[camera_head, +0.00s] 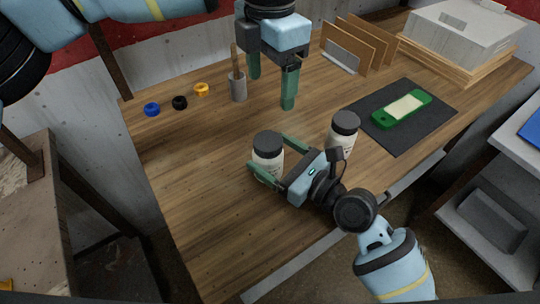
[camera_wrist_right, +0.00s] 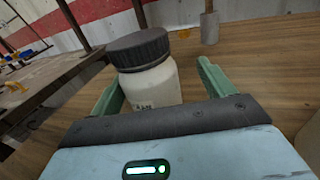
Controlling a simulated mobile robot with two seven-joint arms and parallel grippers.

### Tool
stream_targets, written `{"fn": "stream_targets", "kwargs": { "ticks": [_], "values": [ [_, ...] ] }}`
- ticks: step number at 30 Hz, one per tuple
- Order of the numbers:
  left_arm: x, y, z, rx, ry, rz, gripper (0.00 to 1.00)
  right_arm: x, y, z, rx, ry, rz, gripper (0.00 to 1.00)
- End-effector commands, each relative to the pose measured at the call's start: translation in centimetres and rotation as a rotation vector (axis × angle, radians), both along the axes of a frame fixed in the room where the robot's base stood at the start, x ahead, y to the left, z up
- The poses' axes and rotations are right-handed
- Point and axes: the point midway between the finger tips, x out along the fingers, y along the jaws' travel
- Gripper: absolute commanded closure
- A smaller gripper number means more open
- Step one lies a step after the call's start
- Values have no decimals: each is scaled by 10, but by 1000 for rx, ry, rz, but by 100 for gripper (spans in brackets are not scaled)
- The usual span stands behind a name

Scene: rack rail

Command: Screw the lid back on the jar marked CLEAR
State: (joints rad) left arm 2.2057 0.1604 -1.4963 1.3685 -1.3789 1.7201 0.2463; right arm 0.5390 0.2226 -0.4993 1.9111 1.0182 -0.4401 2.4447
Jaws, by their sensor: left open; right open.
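Two white jars with black lids stand upright on the table. The left jar (camera_head: 266,163) is between the fingers of my right gripper (camera_head: 267,151), which is open around its body. In the right wrist view this jar (camera_wrist_right: 152,86) carries its black lid (camera_wrist_right: 137,48); its small label print is not readable. The right jar (camera_head: 341,144) stands just beyond my right gripper, also with a black lid (camera_head: 345,122). I cannot tell which jar is marked CLEAR, nor how tightly either lid sits. My left gripper (camera_head: 271,90) is open and empty, pointing down above the table behind the jars.
A grey cup (camera_head: 238,88) with a stick stands behind left, near blue (camera_head: 152,109), black (camera_head: 180,102) and orange (camera_head: 202,90) rings. A green device (camera_head: 402,110) lies on a dark mat (camera_head: 440,112) at right. A file rack (camera_head: 342,62) stands behind. The table's left front is clear.

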Motion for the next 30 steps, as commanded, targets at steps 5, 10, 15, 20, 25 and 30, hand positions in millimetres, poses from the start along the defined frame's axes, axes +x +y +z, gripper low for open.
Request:
{"fn": "stream_targets", "kwargs": {
  "ticks": [5, 10, 15, 20, 25, 30],
  "values": [
    [0, 0, -1, 0, 1, 0, 24, -7, -9, -1, 0, 1, -1, 19],
    [0, 0, -3, 0, 4, 0, 24, -25, -29, -2, -2, 2, -1, 19],
    [1, 0, -7, 0, 7, 0, 24, -41, -48, -2, -1, 2, -1, 19],
    [1, 0, -9, 0, 9, 0, 24, -49, -58, -1, 0, 1, 0, 19],
    [1, 0, -9, 0, 9, 0, 24, -51, -60, 0, 0, 0, 0, 19],
    [1, 0, -9, 0, 9, 0, 24, -51, -60, 0, 0, 0, 0, 19]
  ]
}}
